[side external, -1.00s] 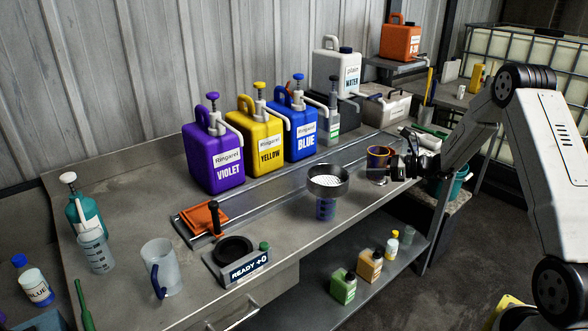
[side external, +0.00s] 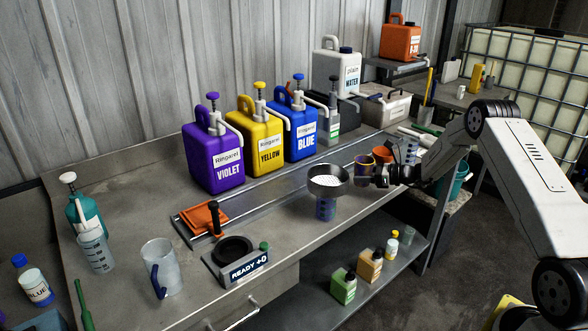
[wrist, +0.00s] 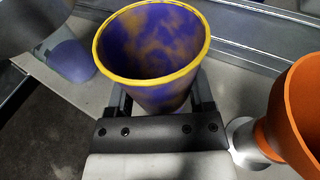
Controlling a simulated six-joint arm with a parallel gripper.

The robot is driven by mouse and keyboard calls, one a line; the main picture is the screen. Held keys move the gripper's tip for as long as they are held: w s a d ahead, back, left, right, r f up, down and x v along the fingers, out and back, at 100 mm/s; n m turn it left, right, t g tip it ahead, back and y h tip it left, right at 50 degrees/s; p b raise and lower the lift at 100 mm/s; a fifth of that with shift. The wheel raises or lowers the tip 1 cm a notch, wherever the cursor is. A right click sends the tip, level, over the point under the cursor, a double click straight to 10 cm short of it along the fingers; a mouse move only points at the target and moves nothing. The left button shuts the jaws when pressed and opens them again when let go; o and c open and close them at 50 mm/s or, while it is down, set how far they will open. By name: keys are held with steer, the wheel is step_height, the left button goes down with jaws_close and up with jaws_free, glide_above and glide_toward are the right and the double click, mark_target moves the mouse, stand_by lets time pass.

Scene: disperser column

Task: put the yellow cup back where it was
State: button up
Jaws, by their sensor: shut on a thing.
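The yellow cup (side external: 365,165) has a yellow rim and a wall mottled purple-blue and yellow-brown. My gripper (side external: 374,174) is shut on it near the right end of the bench. In the wrist view the cup (wrist: 152,45) is upright or nearly so between the two fingers of my gripper (wrist: 160,98), and its inside is stained blue and yellow. I cannot tell how far its base is above the bench.
A metal sieve funnel (side external: 328,177) over a blue-marked cup stands close to the left of the held cup. An orange cup or funnel (wrist: 298,110) is close at right, also visible in the side view (side external: 383,155). Violet (side external: 214,160), yellow and blue jugs stand behind.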

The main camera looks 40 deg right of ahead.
mark_target(360, 184)
steer(key=shift+w+f, duration=0.25)
steer(key=shift+f, duration=0.1)
steer(key=shift+d+f, duration=0.1)
steer(key=shift+f, duration=1.35)
steer(key=shift+f, duration=0.15)
steer(key=o, duration=1.2)
steer(key=shift+s, duration=0.15)
steer(key=v, duration=1.1)
steer(key=shift+s+d, duration=0.2)
steer(key=shift+s, duration=0.15)
